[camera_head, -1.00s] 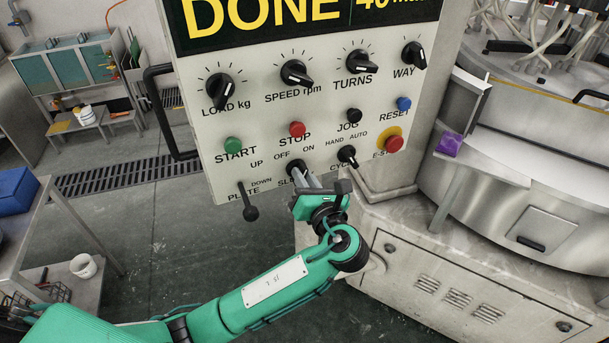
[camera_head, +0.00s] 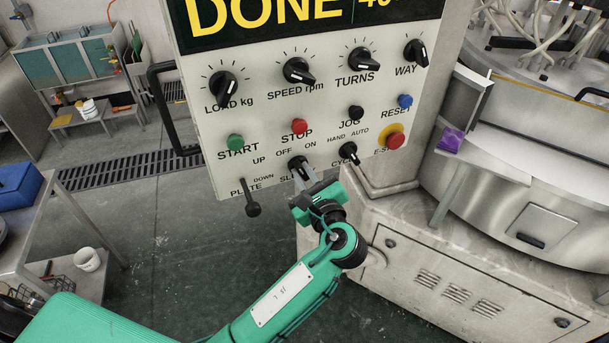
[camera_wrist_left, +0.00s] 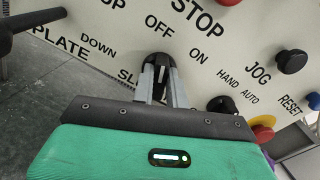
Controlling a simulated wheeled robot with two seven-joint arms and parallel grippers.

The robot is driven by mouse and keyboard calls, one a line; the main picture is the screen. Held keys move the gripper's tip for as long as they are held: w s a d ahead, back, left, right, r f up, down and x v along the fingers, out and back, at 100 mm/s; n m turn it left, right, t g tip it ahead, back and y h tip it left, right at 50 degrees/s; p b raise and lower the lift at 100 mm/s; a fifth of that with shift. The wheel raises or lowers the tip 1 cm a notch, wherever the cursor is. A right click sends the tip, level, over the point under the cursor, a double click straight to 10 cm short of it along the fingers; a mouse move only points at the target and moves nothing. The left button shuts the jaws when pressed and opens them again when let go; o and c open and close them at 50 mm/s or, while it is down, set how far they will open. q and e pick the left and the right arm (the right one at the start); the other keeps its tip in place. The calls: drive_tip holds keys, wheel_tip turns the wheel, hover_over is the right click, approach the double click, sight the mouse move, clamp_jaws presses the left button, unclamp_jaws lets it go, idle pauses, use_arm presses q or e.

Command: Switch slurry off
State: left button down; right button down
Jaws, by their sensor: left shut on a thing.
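The slurry switch (camera_head: 298,162) is a black rotary knob low on the white panel, under the words OFF and ON. It also shows in the left wrist view (camera_wrist_left: 158,60), between two grey fingers. My left gripper (camera_head: 303,173) comes from below and is shut on this knob; it also shows in the left wrist view (camera_wrist_left: 161,82). The fingers and gripper body cover part of the knob and its SLURRY label, so I cannot tell for sure which way it points. My right gripper is not in view.
The plate lever (camera_head: 251,198) hangs just left of the gripper, and the cycle knob (camera_head: 348,155) is close on its right. The red emergency stop (camera_head: 395,140) sits farther right. A black handle (camera_head: 160,115) runs along the panel's left side.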

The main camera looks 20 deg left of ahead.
use_arm(q)
drive_tip(key=shift+n, duration=0.6)
drive_tip(key=c, duration=1.4)
unclamp_jaws()
drive_tip(key=shift+s+d, duration=0.25)
drive_tip(key=shift+s, duration=0.15)
drive_tip(key=p+v, duration=0.3)
drive_tip(key=v, duration=1)
drive_tip(key=shift+a, duration=0.1)
